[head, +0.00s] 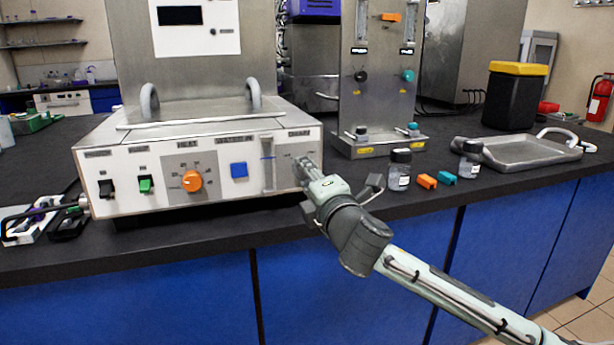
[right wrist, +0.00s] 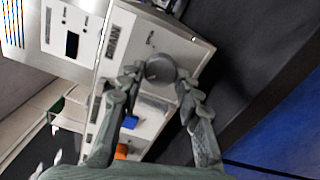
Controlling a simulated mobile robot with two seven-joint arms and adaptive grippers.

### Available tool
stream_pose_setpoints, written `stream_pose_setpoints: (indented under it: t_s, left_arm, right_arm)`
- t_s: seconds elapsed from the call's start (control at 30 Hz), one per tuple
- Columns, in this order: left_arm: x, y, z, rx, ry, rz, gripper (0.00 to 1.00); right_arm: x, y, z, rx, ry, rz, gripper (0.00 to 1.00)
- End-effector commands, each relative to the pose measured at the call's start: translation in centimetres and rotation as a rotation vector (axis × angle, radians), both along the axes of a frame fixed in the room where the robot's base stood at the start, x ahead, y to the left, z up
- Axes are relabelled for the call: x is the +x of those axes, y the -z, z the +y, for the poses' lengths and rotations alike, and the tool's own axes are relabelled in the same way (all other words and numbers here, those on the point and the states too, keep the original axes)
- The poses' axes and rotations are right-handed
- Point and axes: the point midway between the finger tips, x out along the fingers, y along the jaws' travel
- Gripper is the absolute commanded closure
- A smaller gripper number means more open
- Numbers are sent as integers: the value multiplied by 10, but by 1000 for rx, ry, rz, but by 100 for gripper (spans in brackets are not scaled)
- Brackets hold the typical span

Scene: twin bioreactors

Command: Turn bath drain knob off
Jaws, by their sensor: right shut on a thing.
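The white bath unit (head: 115,180) stands on the dark bench, with a sloped front panel. In the head view my right gripper (head: 303,168) is at the panel's right end, under the drain label, and hides the drain knob there. In the right wrist view the round grey drain knob (right wrist: 160,70) sits below the "DRAIN" label. My right gripper's fingers (right wrist: 158,82) are on both sides of the knob and shut on it. The knob's pointer setting cannot be read. My left gripper is in neither view.
On the panel are an orange dial (head: 192,181), a blue button (head: 239,170), a green switch (head: 145,185) and a black switch (head: 106,188). Small bottles (head: 400,170), orange and teal pieces and a metal tray (head: 530,153) stand right of my right gripper. A valve stand (head: 380,95) is behind.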

Motion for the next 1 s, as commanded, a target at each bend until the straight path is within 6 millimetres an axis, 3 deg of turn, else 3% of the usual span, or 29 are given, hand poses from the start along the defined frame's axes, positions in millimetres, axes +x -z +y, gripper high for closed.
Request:
stream_pose_setpoints:
  t_s: [0.03, 0.07, 0.2, 0.57, 0.67, 1.0]
  left_arm:
    - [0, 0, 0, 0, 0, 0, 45]
    - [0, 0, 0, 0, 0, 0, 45]
    - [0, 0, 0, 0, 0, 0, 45]
    - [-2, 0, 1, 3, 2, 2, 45]
    - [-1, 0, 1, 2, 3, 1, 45]
    - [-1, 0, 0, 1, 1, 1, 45]
  right_arm:
    - [0, 1, 0, -2, 1, 1, 95]
    - [0, 1, 0, -2, 1, 1, 63]
    - [0, 1, 0, -1, 0, 1, 46]
    - [-4, 0, -1, 0, 0, 1, 45]
    - [-16, 1, -5, 0, -1, 1, 45]
    - [-83, 1, -27, -1, -1, 1, 45]
